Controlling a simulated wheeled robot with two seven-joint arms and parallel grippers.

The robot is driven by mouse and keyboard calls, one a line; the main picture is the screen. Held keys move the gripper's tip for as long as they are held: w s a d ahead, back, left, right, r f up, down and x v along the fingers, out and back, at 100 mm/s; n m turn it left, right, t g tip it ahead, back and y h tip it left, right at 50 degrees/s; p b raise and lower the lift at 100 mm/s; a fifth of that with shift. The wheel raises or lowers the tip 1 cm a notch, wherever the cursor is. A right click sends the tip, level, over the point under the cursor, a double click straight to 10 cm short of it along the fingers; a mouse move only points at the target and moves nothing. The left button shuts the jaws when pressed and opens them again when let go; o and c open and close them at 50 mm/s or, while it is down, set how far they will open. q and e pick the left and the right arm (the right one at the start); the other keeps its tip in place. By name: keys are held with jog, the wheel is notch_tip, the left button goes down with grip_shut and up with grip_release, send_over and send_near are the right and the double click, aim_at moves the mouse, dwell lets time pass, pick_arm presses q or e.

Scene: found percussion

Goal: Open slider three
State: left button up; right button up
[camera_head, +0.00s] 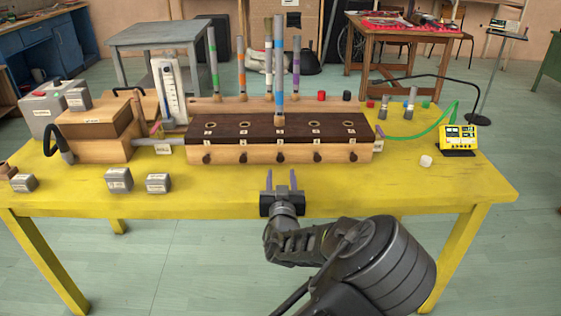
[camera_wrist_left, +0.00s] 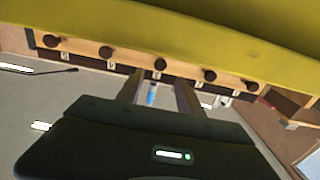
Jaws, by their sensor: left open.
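A long wooden box with a dark top (camera_head: 260,129) stands on the yellow table, with a row of several round dark knobs along its front. The middle knob (camera_head: 280,157), third from either end, looks level with its neighbours. It also shows in the left wrist view (camera_wrist_left: 159,65). A blue-banded pipe (camera_head: 279,70) stands upright at the middle of the box. My left gripper (camera_head: 281,177) is open and empty in front of the middle knob, apart from it. In the left wrist view its fingers (camera_wrist_left: 158,88) point towards that knob. My right gripper is not in view.
Grey blocks (camera_head: 158,183) lie on the left of the yellow table (camera_head: 400,195). A wooden box with a hose (camera_head: 95,130) stands at the left. A yellow meter (camera_head: 458,138) and a white knob-like piece (camera_head: 426,161) are at the right. The front strip is mostly clear.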

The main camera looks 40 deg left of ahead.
aim_at(280, 159)
pick_arm(q)
jog(key=x, duration=0.7)
jog(key=shift+w+a, duration=0.2)
jog(key=shift+w, duration=0.05)
grip_shut()
